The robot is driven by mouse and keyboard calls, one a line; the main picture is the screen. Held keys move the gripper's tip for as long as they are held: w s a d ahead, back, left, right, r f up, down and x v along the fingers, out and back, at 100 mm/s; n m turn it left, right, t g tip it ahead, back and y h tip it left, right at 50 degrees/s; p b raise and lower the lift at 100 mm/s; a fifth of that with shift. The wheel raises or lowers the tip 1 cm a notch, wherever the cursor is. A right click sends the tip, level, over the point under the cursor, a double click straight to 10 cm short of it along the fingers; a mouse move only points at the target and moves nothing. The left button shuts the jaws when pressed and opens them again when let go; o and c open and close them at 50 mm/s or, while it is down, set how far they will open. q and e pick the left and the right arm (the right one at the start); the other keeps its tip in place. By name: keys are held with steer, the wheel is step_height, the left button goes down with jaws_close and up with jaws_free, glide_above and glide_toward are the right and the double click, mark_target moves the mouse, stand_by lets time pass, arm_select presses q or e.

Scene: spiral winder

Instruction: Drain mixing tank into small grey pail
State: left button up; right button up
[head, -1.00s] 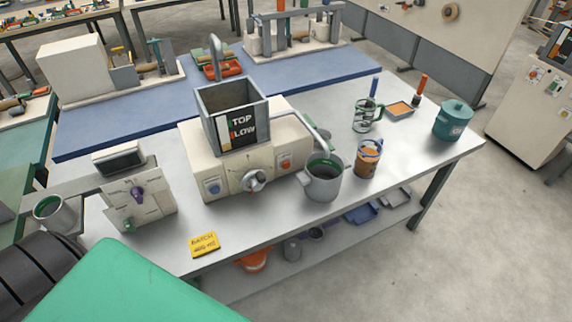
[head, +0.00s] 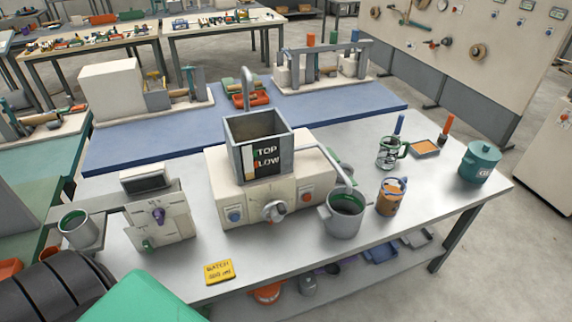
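The mixing tank (head: 246,165) is a grey, square, open-topped box on a cream machine (head: 215,190) with knobs on its front. A label on its front reads partly "TOP" and "LOW". A grey pail (head: 343,222) with a green inner rim stands at the machine's right front corner, below a curved grey pipe (head: 341,177). A smaller grey pail (head: 77,232), also green inside, sits tilted in the picture on a grey plate beside a cream device with a dark screen (head: 147,180). I cannot tell the tank's fill level. Neither gripper is in view.
A brown-filled jar (head: 390,200), a glass press-like jug (head: 388,153), an orange tray (head: 425,148) and a teal lidded pot (head: 479,163) stand at the right. A yellow note (head: 219,272) lies at the front edge. Bare metal table shows between device and machine.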

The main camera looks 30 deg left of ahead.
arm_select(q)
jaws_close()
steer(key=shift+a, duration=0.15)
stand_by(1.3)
